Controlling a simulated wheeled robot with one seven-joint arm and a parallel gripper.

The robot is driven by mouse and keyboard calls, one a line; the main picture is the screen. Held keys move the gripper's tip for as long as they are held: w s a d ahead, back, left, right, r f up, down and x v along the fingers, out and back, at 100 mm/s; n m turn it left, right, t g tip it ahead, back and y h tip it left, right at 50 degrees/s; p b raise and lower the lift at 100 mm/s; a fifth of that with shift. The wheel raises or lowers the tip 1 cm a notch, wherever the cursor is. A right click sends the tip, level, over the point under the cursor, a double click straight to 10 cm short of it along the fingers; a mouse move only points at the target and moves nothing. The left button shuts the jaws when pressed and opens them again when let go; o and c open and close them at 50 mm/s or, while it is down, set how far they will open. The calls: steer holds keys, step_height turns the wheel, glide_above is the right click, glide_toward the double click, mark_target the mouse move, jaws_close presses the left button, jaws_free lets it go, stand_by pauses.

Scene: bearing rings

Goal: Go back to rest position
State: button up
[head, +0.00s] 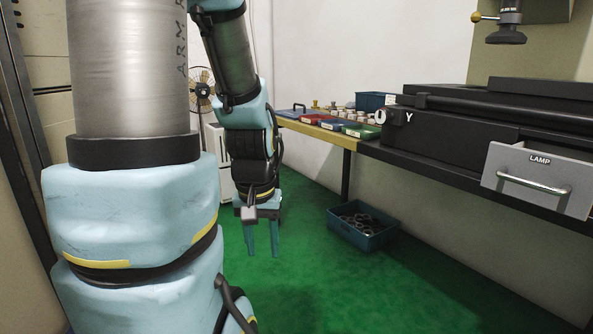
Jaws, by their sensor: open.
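My gripper (262,240) hangs at the end of my arm, left of the picture's middle. Its two light blue fingers point down and stand apart, with nothing between them. It is over the green floor, left of and apart from a blue bin (362,226) on the floor. The bin holds several dark rings (365,219). My arm's large upper links fill the left of the picture and hide what lies behind them.
A bench (345,138) along the right wall carries several small coloured trays (340,124), a blue box (374,101) and a black machine (440,125). A grey drawer (540,178) labelled LAMP juts out at right. A fan (202,88) stands behind my arm. The green floor (330,290) in front is clear.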

step_height(320, 180, up, 31)
steer(key=p, duration=2.9)
steer(key=shift+f, duration=0.2)
